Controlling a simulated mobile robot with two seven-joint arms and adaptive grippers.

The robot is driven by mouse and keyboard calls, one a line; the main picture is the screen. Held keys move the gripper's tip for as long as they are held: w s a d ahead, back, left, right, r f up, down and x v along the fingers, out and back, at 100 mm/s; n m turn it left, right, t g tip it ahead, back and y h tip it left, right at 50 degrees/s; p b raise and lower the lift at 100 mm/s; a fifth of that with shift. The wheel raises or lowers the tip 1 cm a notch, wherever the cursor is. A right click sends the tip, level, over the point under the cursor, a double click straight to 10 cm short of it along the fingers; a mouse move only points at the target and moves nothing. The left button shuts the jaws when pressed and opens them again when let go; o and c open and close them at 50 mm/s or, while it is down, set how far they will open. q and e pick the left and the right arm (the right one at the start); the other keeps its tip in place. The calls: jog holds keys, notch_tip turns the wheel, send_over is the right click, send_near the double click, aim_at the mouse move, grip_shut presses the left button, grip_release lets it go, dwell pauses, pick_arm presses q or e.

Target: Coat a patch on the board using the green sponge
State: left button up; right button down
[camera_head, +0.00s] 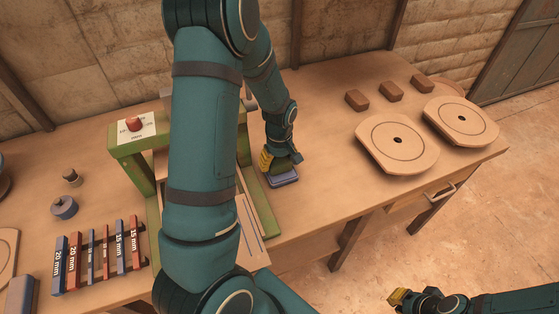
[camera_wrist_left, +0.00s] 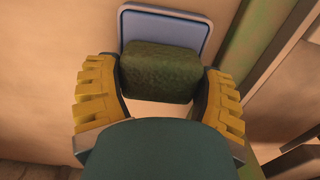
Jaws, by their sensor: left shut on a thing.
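The green sponge (camera_wrist_left: 160,72) is between the yellow fingers of my left gripper (camera_wrist_left: 157,95) in the left wrist view. The gripper is shut on it. The sponge is over or in a shallow blue-grey tray (camera_wrist_left: 205,22); I cannot tell whether it touches the bottom. In the head view my left gripper (camera_head: 280,162) is low over this tray (camera_head: 286,181), right of the green press frame. A pale board (camera_head: 250,224) with dark blue lines is partly hidden behind my left arm. My right gripper (camera_head: 398,298) is at the lower right, off the table; its opening is unclear.
The green press frame (camera_head: 136,168) stands left of my arm, with a red knob (camera_head: 133,124) on top. Labelled red and blue bars (camera_head: 97,252) lie at the left.

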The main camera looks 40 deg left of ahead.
aim_at(280, 160)
pick_arm(q)
jog(key=shift+r+p, duration=2.65)
jog(key=shift+r, duration=0.9)
jog(key=shift+f, duration=0.1)
jog(key=w+d+m, duration=0.1)
jog(key=d+m, duration=1.1)
jog(key=d, duration=0.6)
jog(key=shift+d+m+b, duration=0.3)
jog(key=shift+d+b, duration=0.05)
jog(key=shift+b, duration=0.05)
